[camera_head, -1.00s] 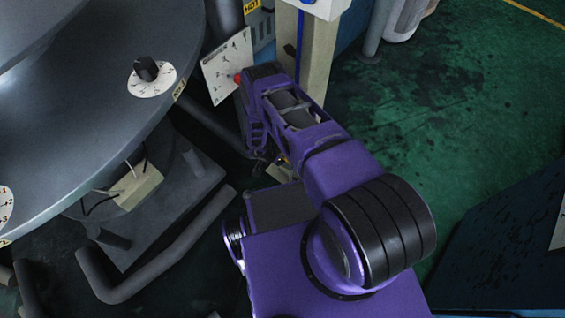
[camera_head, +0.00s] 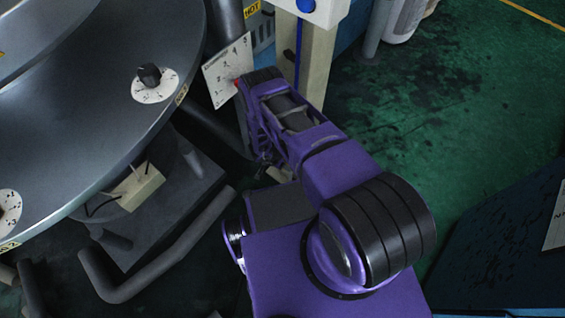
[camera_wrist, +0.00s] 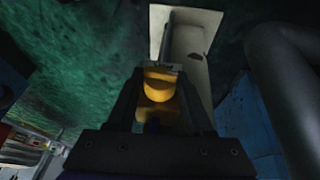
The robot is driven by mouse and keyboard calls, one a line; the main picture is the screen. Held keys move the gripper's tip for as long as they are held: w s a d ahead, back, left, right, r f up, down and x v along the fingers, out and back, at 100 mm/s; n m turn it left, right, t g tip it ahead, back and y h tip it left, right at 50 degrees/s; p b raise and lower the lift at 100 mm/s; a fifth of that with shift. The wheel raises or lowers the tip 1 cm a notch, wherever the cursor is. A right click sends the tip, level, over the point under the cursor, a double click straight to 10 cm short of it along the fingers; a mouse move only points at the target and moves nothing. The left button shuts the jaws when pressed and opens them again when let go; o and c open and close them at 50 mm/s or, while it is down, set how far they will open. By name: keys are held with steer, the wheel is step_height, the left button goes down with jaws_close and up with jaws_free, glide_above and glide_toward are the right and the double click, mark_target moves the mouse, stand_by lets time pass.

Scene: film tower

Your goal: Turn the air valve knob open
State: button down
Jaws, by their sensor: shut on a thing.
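A white dial plate with numbers (camera_head: 229,70) stands tilted by the beige post in the head view. A small red part (camera_head: 237,83) shows at its lower right edge, beside my gripper (camera_head: 250,85). In the wrist view, my gripper (camera_wrist: 160,82) is shut on a yellow-orange piece (camera_wrist: 160,84), which appears to be the air valve knob. The fingers stand on either side of it. In the head view my gripper and wrist hide most of the knob, so its turn angle cannot be read.
A large grey round tower deck (camera_head: 100,120) with a black knob on a round dial (camera_head: 150,74) is at the left. A beige post (camera_head: 316,70) stands behind my gripper. A bent grey pipe (camera_head: 165,262) lies below. Green floor (camera_head: 440,110) is open at the right.

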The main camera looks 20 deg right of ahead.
steer(key=t+p, duration=0.1)
steer(key=p, duration=0.2)
steer(key=shift+s+r+y, duration=0.1)
steer(key=shift+r+y, duration=0.2)
steer(key=shift+d+f+m+t+y+p, duration=0.15)
steer(key=shift+m+t+y+p, duration=0.2)
steer(key=shift+p, duration=0.8)
steer(key=shift+s+f+t+y+p, duration=0.15)
steer(key=shift+t+y+p, duration=0.15)
steer(key=shift+t, duration=0.25)
steer(key=shift+t+y, duration=0.35)
steer(key=shift+t, duration=0.15)
steer(key=shift+c, duration=1.7)
jaws_free()
